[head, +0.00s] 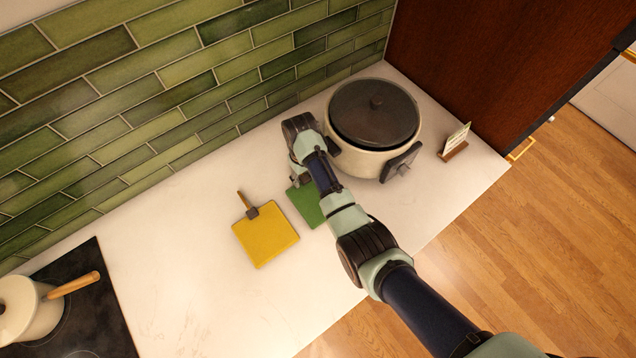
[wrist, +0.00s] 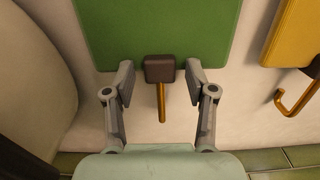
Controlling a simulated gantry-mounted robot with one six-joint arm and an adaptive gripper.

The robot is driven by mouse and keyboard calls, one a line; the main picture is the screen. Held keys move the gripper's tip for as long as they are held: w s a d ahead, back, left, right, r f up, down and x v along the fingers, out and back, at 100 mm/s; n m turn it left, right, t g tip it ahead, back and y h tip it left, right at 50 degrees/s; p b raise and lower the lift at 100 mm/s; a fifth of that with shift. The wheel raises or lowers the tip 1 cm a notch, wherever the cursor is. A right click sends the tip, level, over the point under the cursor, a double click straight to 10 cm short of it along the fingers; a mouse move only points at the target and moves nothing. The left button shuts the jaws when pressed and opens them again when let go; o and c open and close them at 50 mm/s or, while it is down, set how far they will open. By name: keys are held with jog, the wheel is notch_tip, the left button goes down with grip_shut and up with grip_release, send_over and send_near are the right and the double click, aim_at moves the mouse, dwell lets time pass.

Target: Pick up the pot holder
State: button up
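Two flat square pads with a brown tab and a brass hook lie on the counter, and both look like pot holders. The green pot holder (head: 304,204) is partly hidden by my arm; in the wrist view it (wrist: 158,35) fills the top middle. Its brown tab (wrist: 159,69) and hook point toward my gripper. The yellow pot holder (head: 266,235) lies left of it in the head view and at the right edge of the wrist view (wrist: 296,35). My gripper (wrist: 160,77) is open, its fingers on either side of the green pot holder's tab, apart from it.
A large lidded cooker (head: 375,125) stands close beside my gripper. A small card stand (head: 455,142) is right of it. A cream pot (head: 28,308) sits on the black hob (head: 90,310). The green tiled wall (head: 170,85) runs behind. The counter's front left is clear.

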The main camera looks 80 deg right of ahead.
grip_shut()
